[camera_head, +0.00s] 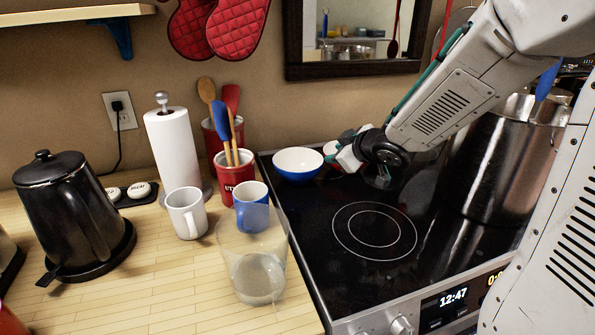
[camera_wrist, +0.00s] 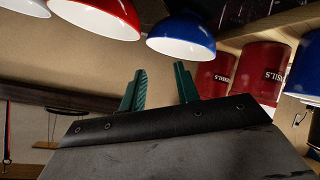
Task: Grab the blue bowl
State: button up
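The blue bowl (camera_head: 297,164), blue outside and white inside, stands upright at the back left corner of the black cooktop. In the wrist view the bowl (camera_wrist: 181,30) appears near the top, just beyond the fingertips. My gripper (camera_head: 345,153) is close to the right of the bowl in the head view. In the wrist view its two green fingers (camera_wrist: 160,68) are apart with nothing seen between them. The head view does not show clearly how far the fingers are from the bowl.
A red bowl (camera_wrist: 100,14) sits beside the blue one, with a white-looking bowl (camera_wrist: 28,6) beyond it. Red utensil crocks (camera_head: 236,176), a blue mug (camera_head: 252,208) and a clear glass (camera_head: 256,272) stand left of the cooktop. A large steel pot (camera_head: 500,165) is at the right.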

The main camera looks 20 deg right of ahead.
aim_at(283, 172)
jog(key=a+f+n+y, duration=0.1)
jog(key=a+y, duration=0.1)
jog(key=a+f+n+y, duration=0.1)
jog(key=f+y, duration=0.1)
jog(key=w+a+f+n+y, duration=0.1)
jog(key=a+y, duration=0.1)
jog(key=shift+a+f+n+g, duration=0.2)
jog(key=shift+a+n+g, duration=0.1)
jog(key=shift+g, duration=0.1)
jog(key=x, duration=0.5)
jog(key=a+x, duration=0.1)
jog(key=x, duration=0.1)
jog(key=shift+s+a, duration=0.1)
jog(key=shift+a, duration=0.05)
grip_shut()
